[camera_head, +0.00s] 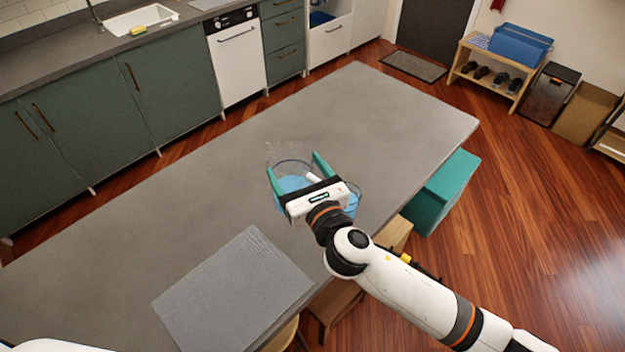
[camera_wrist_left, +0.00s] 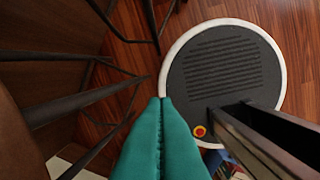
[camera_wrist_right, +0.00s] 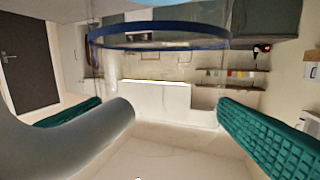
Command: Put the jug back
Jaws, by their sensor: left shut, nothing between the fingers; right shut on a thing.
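The jug (camera_head: 290,184) is clear with blue in it and is over the grey island counter (camera_head: 400,110), near its front edge. I cannot tell whether it touches the top. My right gripper (camera_head: 296,164) is shut on it, with teal fingers on either side; the gripper body hides part of it. In the right wrist view a blue rim (camera_wrist_right: 120,44) crosses the top, and a pale rounded bar, perhaps the handle (camera_wrist_right: 75,135), lies between the fingers. My left gripper (camera_wrist_left: 160,102) is shut and empty, pointing down above the floor.
A grey mat (camera_head: 235,290) lies on the counter's front part. A teal box (camera_head: 440,190) and wooden stools stand along the counter's front side. Cabinets with a sink (camera_head: 140,20) line the back. The counter's far right is bare.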

